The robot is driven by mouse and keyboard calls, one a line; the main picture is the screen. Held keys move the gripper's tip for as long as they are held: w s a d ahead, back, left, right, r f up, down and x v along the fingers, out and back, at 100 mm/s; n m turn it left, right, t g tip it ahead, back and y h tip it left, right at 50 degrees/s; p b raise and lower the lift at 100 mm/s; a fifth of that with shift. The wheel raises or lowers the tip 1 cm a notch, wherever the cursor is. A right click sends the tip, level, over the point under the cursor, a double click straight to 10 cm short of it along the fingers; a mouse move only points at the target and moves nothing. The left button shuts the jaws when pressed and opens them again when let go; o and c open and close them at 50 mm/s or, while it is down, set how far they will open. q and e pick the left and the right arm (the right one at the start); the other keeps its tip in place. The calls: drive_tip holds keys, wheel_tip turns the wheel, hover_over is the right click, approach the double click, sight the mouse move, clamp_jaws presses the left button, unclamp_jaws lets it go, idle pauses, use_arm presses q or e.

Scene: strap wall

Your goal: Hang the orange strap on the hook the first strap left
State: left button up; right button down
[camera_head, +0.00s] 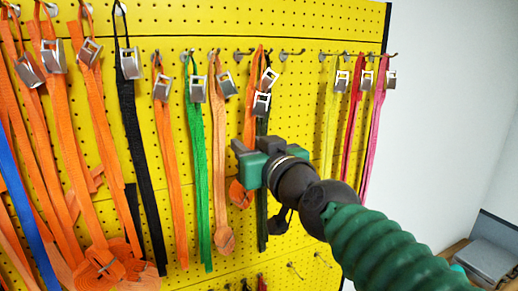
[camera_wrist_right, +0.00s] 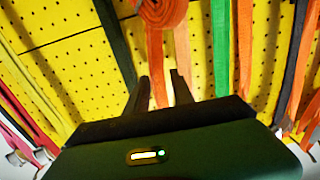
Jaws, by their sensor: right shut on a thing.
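An orange strap (camera_head: 250,105) with a metal buckle hangs on the yellow pegboard from a hook that also bears a dark green strap (camera_head: 262,220). The orange strap's lower end is a rolled coil (camera_head: 240,194), which also shows at the top of the right wrist view (camera_wrist_right: 162,12). My right gripper (camera_head: 240,152) is at the orange strap, above its coil, shut on it. In the right wrist view an orange band (camera_wrist_right: 156,65) runs between my fingertips. My gripper hides part of both straps. A bare hook (camera_head: 291,53) is right of them. My left gripper is not in view.
Close on the left hang a light orange strap (camera_head: 220,150) and a green strap (camera_head: 200,170). Yellow, red and pink straps (camera_head: 376,125) hang on the right. More orange, black and blue straps crowd the left.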

drive_tip(key=shift+s+a+r, duration=0.15)
drive_tip(key=shift+a+r, duration=0.1)
drive_tip(key=shift+a, duration=0.1)
drive_tip(key=shift+d+r, duration=0.15)
drive_tip(key=shift+d, duration=0.4)
drive_tip(key=shift+w+d+f+b, duration=0.4)
drive_tip(key=shift+w+d+f, duration=0.1)
drive_tip(key=shift+w, duration=0.1)
drive_tip(key=shift+w+a+f+b, duration=0.3)
drive_tip(key=shift+w+a+f, duration=0.15)
drive_tip(key=shift+w, duration=0.25)
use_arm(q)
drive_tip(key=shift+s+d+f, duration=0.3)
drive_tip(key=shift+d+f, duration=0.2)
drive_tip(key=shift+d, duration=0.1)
use_arm(e)
drive_tip(key=shift+a+r, duration=0.15)
drive_tip(key=shift+a, duration=0.1)
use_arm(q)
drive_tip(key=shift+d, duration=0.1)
use_arm(e)
drive_tip(key=shift+d, duration=0.15)
